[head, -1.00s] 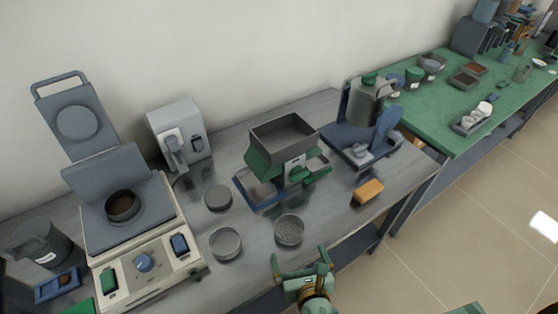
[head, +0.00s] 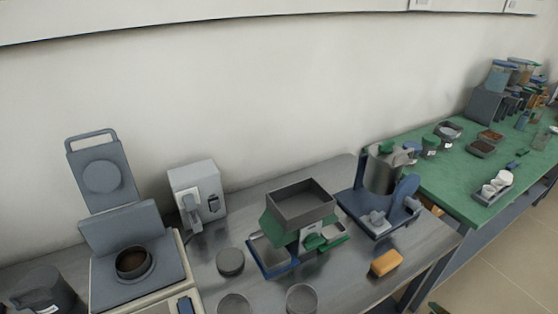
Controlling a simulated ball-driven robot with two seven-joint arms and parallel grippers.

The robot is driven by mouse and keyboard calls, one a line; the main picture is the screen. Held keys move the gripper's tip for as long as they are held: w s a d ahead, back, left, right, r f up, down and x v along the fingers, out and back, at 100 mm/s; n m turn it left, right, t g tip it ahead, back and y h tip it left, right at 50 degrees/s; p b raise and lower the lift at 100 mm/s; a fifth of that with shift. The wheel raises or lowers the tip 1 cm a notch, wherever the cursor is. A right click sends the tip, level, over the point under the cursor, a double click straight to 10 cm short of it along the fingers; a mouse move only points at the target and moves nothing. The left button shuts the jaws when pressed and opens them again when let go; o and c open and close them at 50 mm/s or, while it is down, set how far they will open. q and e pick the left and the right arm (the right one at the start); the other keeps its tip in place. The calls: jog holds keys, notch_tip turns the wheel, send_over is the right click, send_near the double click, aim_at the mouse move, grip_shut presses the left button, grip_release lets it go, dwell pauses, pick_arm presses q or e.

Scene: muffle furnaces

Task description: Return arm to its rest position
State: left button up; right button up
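Neither gripper shows clearly in the head view. A small dark green sliver (head: 437,308) at the bottom edge, right of centre, may be the tip of my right gripper. Whether it is open or shut does not show. My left gripper is out of view.
On the grey bench stand a machine with a raised lid (head: 132,262), a grey box device (head: 197,192), a green hopper device (head: 300,215) and a blue-based machine (head: 380,195). Round dishes (head: 301,299) and an orange block (head: 386,262) lie at the front. A green table (head: 450,180) is at right.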

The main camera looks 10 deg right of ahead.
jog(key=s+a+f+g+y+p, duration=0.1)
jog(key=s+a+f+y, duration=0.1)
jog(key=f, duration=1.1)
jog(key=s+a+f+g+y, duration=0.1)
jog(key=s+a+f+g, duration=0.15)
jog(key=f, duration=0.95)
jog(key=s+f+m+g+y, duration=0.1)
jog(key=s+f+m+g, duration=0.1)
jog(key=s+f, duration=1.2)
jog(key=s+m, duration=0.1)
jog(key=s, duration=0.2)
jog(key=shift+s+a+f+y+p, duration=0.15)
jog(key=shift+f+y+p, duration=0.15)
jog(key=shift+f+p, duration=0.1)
